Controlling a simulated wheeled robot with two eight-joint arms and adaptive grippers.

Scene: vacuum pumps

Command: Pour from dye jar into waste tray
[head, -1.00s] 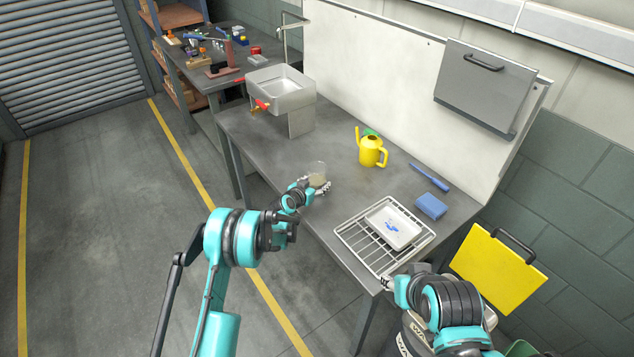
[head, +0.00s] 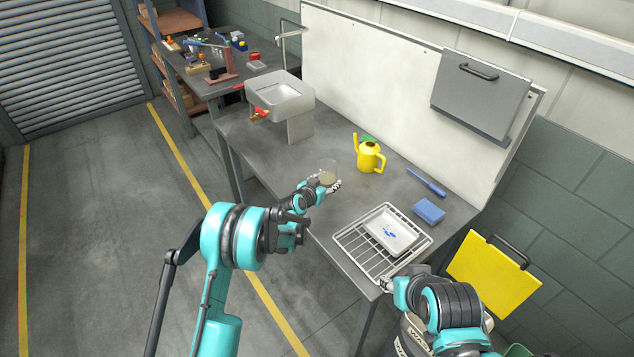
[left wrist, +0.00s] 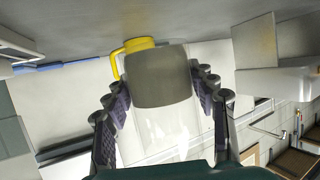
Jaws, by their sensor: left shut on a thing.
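The dye jar (head: 328,172) is clear glass with a grey-tan content near its bottom. My left gripper (head: 327,184) is shut on it and holds it over the near side of the bench, left of the tray. In the left wrist view the jar (left wrist: 162,80) fills the space between the two dark fingers. The waste tray (head: 410,240) is white and shallow, with blue marks on its floor, and sits on a wire rack. The jar is apart from the tray. My right gripper (head: 386,284) is at the rack's near corner; its fingers are too small to read.
A yellow watering can (head: 369,157) stands behind the jar. A blue block (head: 428,211) and a blue-handled tool (head: 427,183) lie beyond the wire rack (head: 352,240). A grey sink (head: 281,95) is at the left. The bench middle is clear.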

